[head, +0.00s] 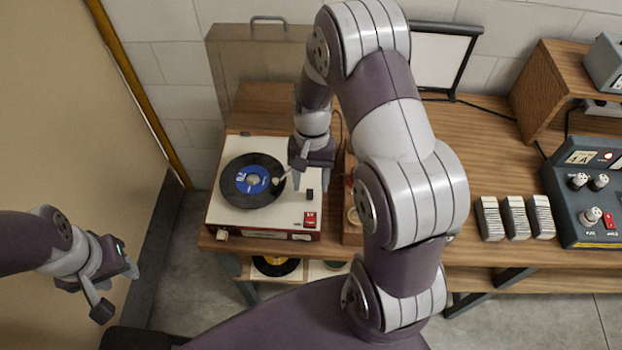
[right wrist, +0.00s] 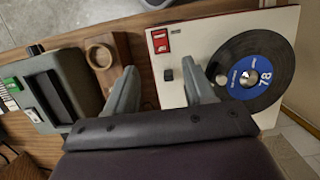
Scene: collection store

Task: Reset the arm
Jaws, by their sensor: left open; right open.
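The record player (head: 225,215) stands on the wooden bench with a black record (head: 252,197) with a blue "78" label on it. Its thin tonearm (head: 281,178) shows at the record's right side, its head over the record near the label; I cannot tell whether it touches. My right gripper (head: 298,180) is open above the player's right part, beside the tonearm. In the right wrist view its fingers (right wrist: 160,88) are apart with nothing between them; the player (right wrist: 184,20) and record (right wrist: 236,52) lie to the right. My left gripper (head: 117,288) is open and empty, left of the bench.
A wooden tray with a round dish (right wrist: 100,55) and a grey device (right wrist: 45,90) lie beside the player. Several grey ribbed blocks (head: 516,218) and a control box (head: 590,195) are at the right. Another record (head: 277,266) sits below the bench top. A wall closes off the left.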

